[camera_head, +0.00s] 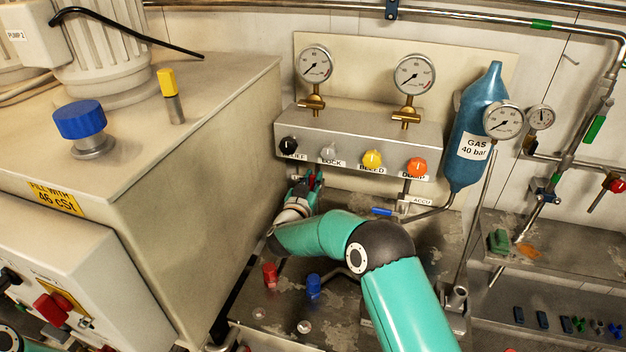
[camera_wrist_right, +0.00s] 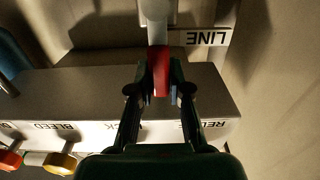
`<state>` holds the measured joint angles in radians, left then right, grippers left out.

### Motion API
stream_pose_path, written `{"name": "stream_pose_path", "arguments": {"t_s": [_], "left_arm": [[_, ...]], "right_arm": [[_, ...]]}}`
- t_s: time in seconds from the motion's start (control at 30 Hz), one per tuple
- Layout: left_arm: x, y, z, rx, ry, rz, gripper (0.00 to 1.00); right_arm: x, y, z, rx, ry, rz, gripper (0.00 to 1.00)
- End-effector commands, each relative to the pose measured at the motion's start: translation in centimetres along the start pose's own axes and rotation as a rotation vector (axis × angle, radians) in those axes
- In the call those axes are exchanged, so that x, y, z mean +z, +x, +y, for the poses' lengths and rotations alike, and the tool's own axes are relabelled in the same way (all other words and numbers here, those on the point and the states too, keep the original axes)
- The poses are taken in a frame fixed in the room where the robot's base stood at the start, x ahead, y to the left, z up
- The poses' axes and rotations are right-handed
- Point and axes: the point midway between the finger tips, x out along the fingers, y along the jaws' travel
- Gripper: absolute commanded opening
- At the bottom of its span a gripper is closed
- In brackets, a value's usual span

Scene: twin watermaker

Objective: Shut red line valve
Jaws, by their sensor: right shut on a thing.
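The red line valve handle (camera_wrist_right: 160,70) shows in the wrist view beside the upside-down LINE label (camera_wrist_right: 207,38). It runs straight down the picture from a pale fitting (camera_wrist_right: 156,12). My right gripper (camera_wrist_right: 160,92) has its two dark fingers on either side of the handle and is shut on it. In the head view my right gripper (camera_head: 306,187) is under the left end of the valve block (camera_head: 350,145), below the black RELIEF knob (camera_head: 288,146). Most of the handle is hidden there by the gripper. My left gripper is out of view.
LOCK (camera_head: 328,151), yellow BLEED (camera_head: 372,159) and orange DUMP (camera_head: 417,167) knobs line the block. The big tank (camera_head: 200,150) stands close left of my right arm. A blue lever (camera_head: 382,211) and the blue gas bottle (camera_head: 478,130) are to the right.

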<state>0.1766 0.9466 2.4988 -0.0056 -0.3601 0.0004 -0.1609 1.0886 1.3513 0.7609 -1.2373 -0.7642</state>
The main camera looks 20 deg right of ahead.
Motion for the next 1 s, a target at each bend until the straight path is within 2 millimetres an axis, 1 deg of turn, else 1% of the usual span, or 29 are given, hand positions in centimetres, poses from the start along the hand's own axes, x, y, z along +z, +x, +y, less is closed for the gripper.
{"name": "stream_pose_path", "arguments": {"t_s": [0.17, 0.37, 0.57, 1.0], "left_arm": [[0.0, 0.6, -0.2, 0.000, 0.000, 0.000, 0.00], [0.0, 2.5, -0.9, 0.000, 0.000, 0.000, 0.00], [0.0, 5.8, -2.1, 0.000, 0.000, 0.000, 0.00], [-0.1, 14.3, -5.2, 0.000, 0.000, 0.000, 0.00]], "right_arm": [[0.1, 0.0, 0.2, 0.000, 0.022, 0.001, 0.00], [0.5, 0.0, 0.7, 0.001, 0.096, 0.002, 0.00], [0.9, 0.0, 1.7, 0.000, 0.235, 0.003, 0.00], [2.3, 0.0, 4.2, 0.001, 0.646, 0.003, 0.00]]}}
